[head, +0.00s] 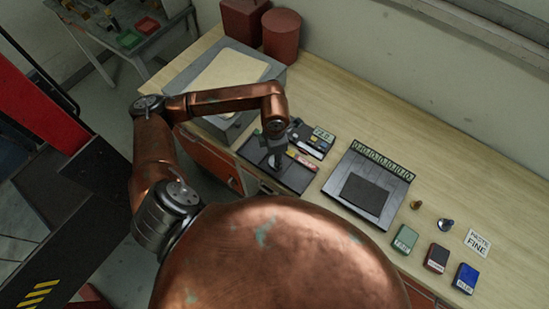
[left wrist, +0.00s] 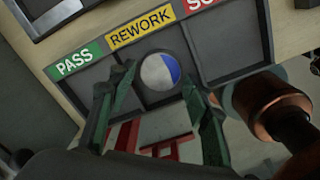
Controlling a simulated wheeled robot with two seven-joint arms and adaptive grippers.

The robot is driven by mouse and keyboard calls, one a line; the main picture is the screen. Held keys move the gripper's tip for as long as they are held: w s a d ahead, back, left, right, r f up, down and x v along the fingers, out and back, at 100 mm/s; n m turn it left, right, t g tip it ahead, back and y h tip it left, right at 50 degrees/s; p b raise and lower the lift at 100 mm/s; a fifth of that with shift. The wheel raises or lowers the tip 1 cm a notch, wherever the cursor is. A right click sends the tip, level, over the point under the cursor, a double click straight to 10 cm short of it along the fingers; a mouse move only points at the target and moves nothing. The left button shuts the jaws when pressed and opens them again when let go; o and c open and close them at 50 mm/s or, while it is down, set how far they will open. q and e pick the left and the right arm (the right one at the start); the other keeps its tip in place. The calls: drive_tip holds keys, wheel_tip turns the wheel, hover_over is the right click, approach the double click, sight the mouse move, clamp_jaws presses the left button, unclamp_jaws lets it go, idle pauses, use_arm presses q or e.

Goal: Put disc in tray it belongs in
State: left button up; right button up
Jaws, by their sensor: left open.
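A round disc (left wrist: 160,72), part silver-white and part blue, shows in the left wrist view in the middle compartment, just below the yellow REWORK label (left wrist: 141,29). The dark sorting tray (left wrist: 222,45) also has a green PASS label (left wrist: 74,60) on the left and a red label, partly cut off, on the right. My left gripper (left wrist: 158,84) is open, with one finger on each side of the disc; I cannot tell whether they touch it. In the head view my left gripper (head: 274,160) is over the tray (head: 295,182) and hides the disc. My right gripper is not in view.
A black board with a dark pad (head: 365,193) lies right of the tray. Green (head: 405,240), dark (head: 436,258) and blue (head: 466,278) blocks stand at the front right, near a PASTE FINE card (head: 478,243). Red canisters (head: 281,36) stand at the back. The bench's right-rear surface is clear.

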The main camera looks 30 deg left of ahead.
use_arm(q)
wheel_tip(320, 180, up, 11)
drive_tip(key=b, duration=0.1)
drive_tip(key=shift+f, duration=0.15)
idle(0.5)
